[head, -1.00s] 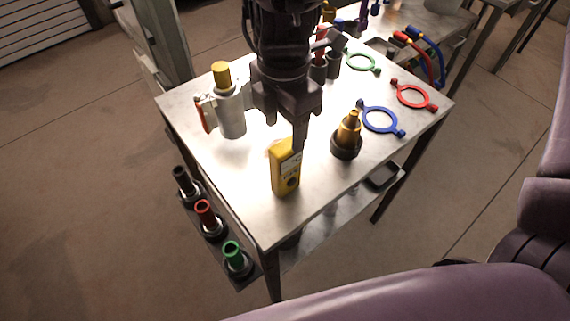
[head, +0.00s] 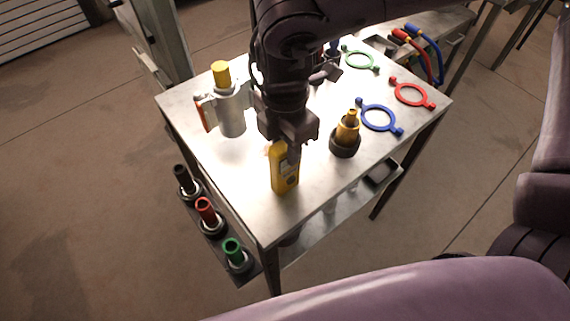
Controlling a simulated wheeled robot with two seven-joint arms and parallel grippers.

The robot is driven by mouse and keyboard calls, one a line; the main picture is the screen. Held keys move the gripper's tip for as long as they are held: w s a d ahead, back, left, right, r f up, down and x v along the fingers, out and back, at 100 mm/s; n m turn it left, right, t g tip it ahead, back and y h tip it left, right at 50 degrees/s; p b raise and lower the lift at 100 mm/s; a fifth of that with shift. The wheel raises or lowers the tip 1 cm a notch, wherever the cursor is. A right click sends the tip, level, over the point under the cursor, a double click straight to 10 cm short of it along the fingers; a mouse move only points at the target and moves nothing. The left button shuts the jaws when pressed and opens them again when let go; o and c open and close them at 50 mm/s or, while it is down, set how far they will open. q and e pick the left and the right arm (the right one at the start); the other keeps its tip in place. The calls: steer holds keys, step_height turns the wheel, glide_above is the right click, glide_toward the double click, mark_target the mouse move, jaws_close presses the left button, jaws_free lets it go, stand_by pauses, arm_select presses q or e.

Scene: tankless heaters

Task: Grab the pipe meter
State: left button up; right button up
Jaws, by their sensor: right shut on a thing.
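The pipe meter (head: 285,178) is a yellow handheld device with a dark dial. It stands upright near the front of the metal table in the head view. My right gripper (head: 285,150) points down over it and is shut on its upper part. The fingers and the top of the meter partly hide each other. I cannot tell whether the meter still touches the table. My left gripper is not in view.
On the metal table (head: 215,165) stand a grey canister with a yellow cap (head: 230,108) and a brass fitting (head: 346,135). Blue (head: 379,117), red (head: 412,94) and green (head: 360,60) rings lie at the right. Coloured nozzles (head: 207,212) stand on a side rack.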

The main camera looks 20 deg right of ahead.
jaws_close()
